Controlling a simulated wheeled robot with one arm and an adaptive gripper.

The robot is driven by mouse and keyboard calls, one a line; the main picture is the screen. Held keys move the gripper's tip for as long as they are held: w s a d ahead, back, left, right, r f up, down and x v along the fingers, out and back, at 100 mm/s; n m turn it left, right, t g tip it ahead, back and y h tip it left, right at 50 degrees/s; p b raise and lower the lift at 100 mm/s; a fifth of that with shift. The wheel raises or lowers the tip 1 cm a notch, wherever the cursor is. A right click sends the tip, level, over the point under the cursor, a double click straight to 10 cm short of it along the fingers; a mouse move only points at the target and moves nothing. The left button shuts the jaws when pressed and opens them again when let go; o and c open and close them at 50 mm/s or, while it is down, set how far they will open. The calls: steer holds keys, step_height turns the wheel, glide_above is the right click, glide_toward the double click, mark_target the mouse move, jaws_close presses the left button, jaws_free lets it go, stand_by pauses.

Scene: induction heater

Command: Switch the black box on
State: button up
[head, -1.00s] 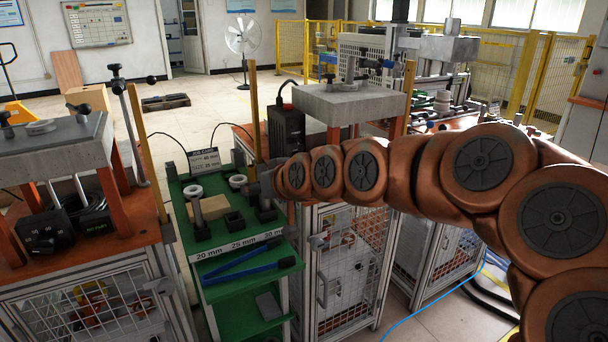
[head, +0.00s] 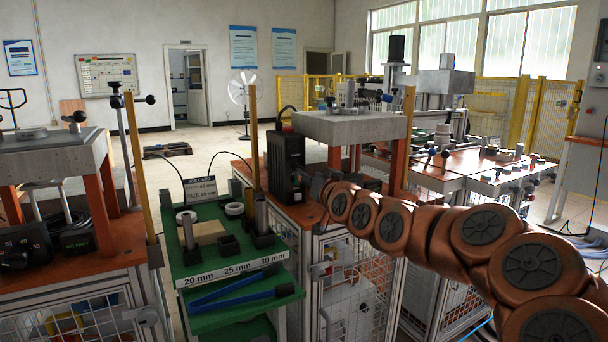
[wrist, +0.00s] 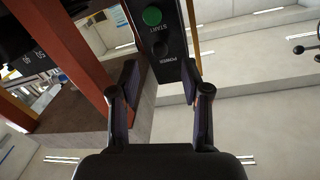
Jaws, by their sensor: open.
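The black box (head: 286,160) stands upright on the orange table, left of the grey block press, with a cable rising from its top. In the wrist view its panel (wrist: 177,68) shows a green START button (wrist: 152,16) and a dark round POWER control (wrist: 160,48), lettering upside down. My gripper (wrist: 160,78) is open and empty, its two fingers pointing at the panel with the POWER control between and just beyond the tips. Contact cannot be told. In the head view my gripper (head: 318,186) is at the box's right side, its fingers mostly hidden.
An orange post (wrist: 62,45) stands close to the left finger in the wrist view. The grey block (head: 350,126) overhangs near my wrist. A green cart (head: 200,268) with metal cylinders and blue-handled tongs (head: 240,296) stands to the left.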

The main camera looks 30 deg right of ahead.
mark_target(299, 167)
steer(key=shift+w+d, duration=0.2)
steer(key=shift+w, duration=1)
steer(key=shift+w+d, duration=0.2)
steer(key=shift+w, duration=0.95)
steer(key=shift+r, duration=0.1)
jaws_close()
